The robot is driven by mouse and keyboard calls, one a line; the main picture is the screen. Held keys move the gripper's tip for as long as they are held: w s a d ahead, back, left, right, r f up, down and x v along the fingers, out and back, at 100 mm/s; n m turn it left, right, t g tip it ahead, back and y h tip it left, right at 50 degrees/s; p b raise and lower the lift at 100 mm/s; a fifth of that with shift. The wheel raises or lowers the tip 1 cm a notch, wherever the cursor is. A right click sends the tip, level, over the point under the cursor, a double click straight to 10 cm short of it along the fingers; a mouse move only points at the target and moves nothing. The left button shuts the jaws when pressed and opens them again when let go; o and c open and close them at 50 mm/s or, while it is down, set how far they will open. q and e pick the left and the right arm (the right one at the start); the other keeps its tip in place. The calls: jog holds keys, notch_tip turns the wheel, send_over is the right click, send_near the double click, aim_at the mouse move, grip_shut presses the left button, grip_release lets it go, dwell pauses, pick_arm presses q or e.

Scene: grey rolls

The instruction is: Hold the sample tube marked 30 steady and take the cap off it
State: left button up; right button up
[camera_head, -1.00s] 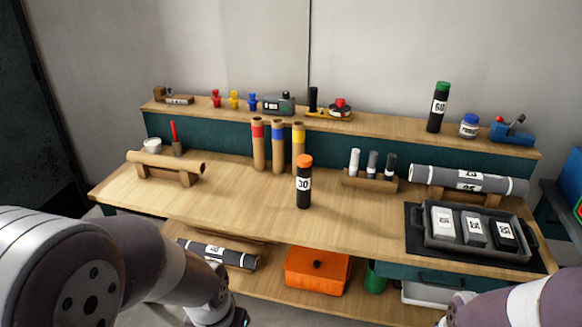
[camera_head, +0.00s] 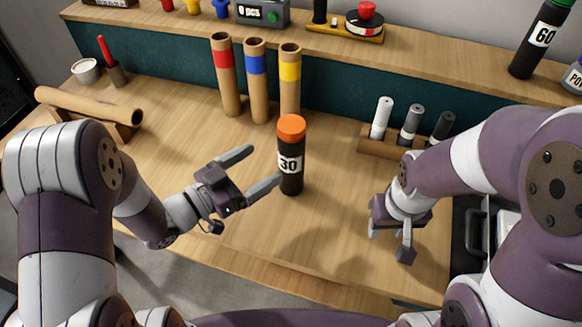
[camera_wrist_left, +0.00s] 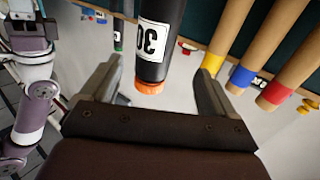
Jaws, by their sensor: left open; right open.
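The sample tube marked 30 (camera_head: 290,172) stands upright on the bench, black with a white label, its orange cap (camera_head: 291,127) on top. My left gripper (camera_head: 262,170) is open just left of the tube, its fingers pointing towards it. In the left wrist view the tube (camera_wrist_left: 157,45) appears upside down between the two open fingers, with its orange cap (camera_wrist_left: 149,87) towards the palm; I cannot tell whether a finger touches it. My right gripper (camera_head: 388,244) is open and empty over the bench, to the right of the tube and nearer the front, fingers pointing down.
Cardboard tubes with red (camera_head: 226,80), blue (camera_head: 257,85) and yellow (camera_head: 289,88) bands stand behind the tube. A brown roll on a stand (camera_head: 90,103) lies at left. A black tube marked 60 (camera_head: 538,45) stands on the shelf.

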aim_at(298, 146)
pick_arm(q)
jog(key=x, duration=1)
jog(key=shift+s+d, duration=0.2)
jog(key=shift+d, duration=0.25)
jog(key=shift+a, duration=0.1)
jog(key=c, duration=1.1)
